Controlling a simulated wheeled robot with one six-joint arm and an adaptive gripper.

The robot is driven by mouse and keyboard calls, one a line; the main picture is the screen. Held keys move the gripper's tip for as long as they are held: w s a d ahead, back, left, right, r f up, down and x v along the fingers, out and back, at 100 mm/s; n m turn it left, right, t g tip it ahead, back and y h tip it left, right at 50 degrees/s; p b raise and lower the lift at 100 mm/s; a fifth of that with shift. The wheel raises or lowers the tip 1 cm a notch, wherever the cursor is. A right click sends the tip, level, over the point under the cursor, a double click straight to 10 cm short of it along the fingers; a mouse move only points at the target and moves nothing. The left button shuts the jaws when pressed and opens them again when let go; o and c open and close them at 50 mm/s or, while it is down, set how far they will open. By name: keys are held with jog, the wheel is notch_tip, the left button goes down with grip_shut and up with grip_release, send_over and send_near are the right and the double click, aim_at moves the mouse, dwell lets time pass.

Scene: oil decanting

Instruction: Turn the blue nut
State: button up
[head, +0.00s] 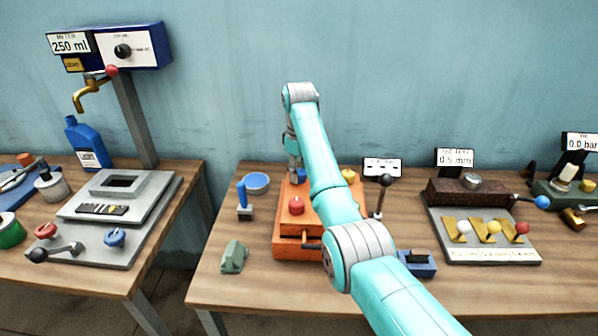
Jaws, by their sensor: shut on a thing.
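The orange fixture (292,246) stands on the right-hand table and carries a red nut (296,206) at its front left and a yellow nut (348,175) at its back right. My gripper (295,178) points down over the back left of the fixture, behind the red nut. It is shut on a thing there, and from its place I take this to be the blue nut. The blue nut itself is hidden by the fingers. My arm also covers the right part of the fixture.
A gauge stand with coloured knobs (480,250) is at right. The front table edge is clear.

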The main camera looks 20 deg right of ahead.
jog(key=o, duration=1.1)
jog(key=shift+o, duration=0.2)
